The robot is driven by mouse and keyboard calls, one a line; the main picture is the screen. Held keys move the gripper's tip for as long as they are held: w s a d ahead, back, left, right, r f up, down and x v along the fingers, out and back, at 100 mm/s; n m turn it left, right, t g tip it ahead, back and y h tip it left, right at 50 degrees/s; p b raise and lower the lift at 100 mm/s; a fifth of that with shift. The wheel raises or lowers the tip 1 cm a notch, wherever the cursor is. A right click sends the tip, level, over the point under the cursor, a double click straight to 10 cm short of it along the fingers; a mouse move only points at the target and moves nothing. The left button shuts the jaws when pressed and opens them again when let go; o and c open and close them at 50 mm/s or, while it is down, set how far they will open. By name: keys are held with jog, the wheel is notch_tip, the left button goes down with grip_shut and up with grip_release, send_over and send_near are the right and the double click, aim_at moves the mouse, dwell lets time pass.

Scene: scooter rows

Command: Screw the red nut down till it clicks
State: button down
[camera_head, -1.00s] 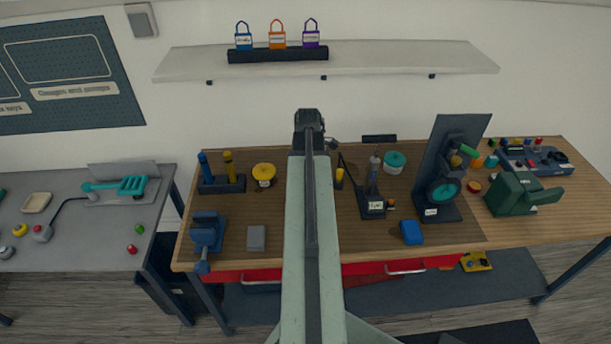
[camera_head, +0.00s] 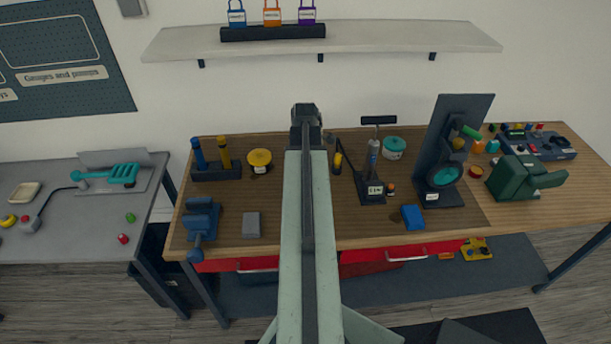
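I cannot tell for sure which thing is the red nut. A small dark red ring-like piece (camera_head: 475,172) lies on the wooden bench, right of the black stand with a teal wheel (camera_head: 444,176). A small red round piece (camera_head: 123,239) lies on the grey table at left, near a green one (camera_head: 130,217). My arm reaches straight ahead over the middle of the wooden bench (camera_head: 270,212). My gripper (camera_head: 305,111) is at its far dark end, apart from both red pieces. Its fingers are too small and dark to read.
A blue vise (camera_head: 202,220), grey block (camera_head: 251,225), yellow-topped tub (camera_head: 260,161), hand pump (camera_head: 373,170), blue block (camera_head: 412,217) and green machine (camera_head: 523,180) stand on the bench. A shelf (camera_head: 400,37) with padlocks hangs above. The bench's front middle is fairly clear.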

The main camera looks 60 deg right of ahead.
jog(key=shift+f+b, duration=1.5)
dwell(0.4)
jog(key=c, duration=0.8)
grip_release()
jog(key=shift+c, duration=0.2)
notch_tip(320, 180, up, 8)
jog(key=p, duration=0.7)
jog(key=shift+f+p, duration=0.1)
jog(key=shift+p, duration=0.3)
